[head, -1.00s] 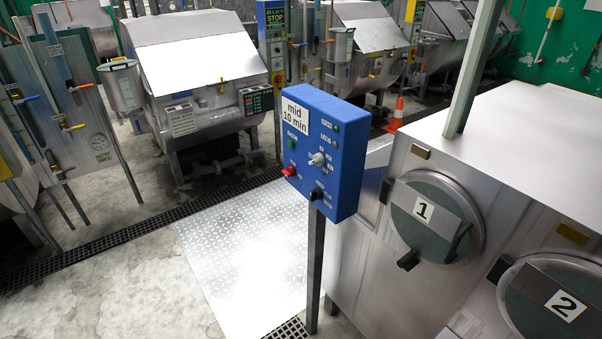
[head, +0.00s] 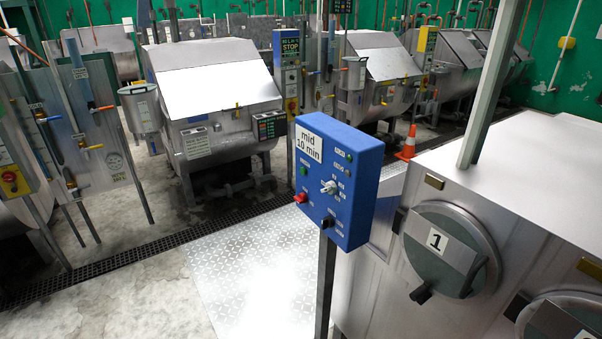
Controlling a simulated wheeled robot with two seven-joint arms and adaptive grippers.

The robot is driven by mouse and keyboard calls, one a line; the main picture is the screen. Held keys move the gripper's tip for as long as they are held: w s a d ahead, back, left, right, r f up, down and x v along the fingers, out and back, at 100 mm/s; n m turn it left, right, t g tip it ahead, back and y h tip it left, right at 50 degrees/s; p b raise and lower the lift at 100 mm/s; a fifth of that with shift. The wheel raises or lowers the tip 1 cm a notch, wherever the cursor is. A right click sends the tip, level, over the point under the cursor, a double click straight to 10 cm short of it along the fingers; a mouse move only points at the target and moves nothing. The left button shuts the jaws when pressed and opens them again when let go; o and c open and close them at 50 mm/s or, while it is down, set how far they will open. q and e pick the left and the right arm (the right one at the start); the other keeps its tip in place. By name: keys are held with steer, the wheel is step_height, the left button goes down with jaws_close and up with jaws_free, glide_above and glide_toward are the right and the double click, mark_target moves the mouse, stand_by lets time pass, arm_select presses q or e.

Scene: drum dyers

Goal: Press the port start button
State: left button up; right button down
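A blue control box (head: 337,180) stands on a grey post (head: 325,285) near the middle of the head view. Its white label reads "mid 10 min". Its face carries a green button (head: 303,171), a red knob (head: 300,197), a light grey selector (head: 329,187) and a black knob (head: 327,222). The small plates beside them are too small to read. I see no label reading "port", and I cannot tell which control is its start button. Neither of my grippers is in view.
Steel drum machines (head: 215,95) stand behind, one with a dark button panel (head: 271,125). A steel cabinet with round door 1 (head: 445,250) fills the right. A cone (head: 407,143) stands behind the box. Tread plate (head: 255,270) and concrete floor lie clear at the front left.

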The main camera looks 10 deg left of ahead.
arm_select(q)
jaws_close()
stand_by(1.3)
